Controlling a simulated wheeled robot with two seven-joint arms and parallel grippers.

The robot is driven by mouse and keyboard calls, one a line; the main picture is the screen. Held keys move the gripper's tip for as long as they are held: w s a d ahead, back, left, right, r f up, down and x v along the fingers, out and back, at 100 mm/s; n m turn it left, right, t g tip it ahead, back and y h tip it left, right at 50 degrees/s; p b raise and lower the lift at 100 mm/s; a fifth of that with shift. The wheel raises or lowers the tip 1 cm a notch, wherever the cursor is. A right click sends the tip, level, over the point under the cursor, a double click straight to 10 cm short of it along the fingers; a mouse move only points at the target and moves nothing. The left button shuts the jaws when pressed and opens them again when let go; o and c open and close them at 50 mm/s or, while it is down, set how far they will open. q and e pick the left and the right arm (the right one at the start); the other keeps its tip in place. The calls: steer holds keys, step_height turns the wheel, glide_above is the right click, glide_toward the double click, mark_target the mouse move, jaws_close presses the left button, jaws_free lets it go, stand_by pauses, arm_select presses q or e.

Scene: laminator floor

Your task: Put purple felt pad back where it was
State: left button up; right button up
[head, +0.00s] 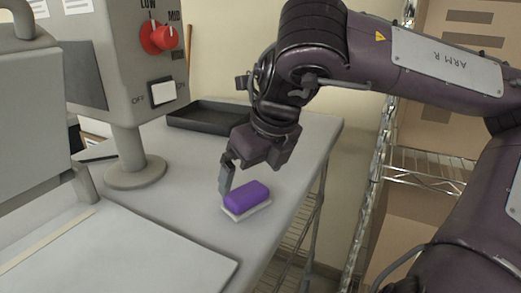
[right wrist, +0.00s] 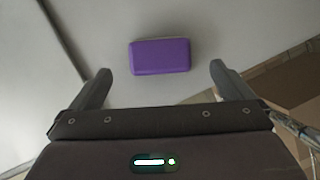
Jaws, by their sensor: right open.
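The purple felt pad (head: 246,194) is a rounded block lying on a thin pale rectangular base (head: 247,211) on the grey table near its right edge. In the right wrist view the purple felt pad (right wrist: 160,56) lies ahead of the fingertips, between their lines, and apart from both. My right gripper (head: 227,175) is beside and just above the pad in the head view. One finger shows clearly there. In the right wrist view the right gripper (right wrist: 160,82) is open and empty. My left gripper is not in view.
A black tray (head: 205,117) lies at the back of the table. A grey machine with a red knob (head: 164,38) and a round-footed post (head: 136,172) stands at the left. Wire shelving with cartons (head: 460,40) stands right of the table, across a gap.

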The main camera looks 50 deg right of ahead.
steer(key=v, duration=0.6)
steer(key=shift+f+p, duration=0.1)
steer(key=shift+p, duration=0.2)
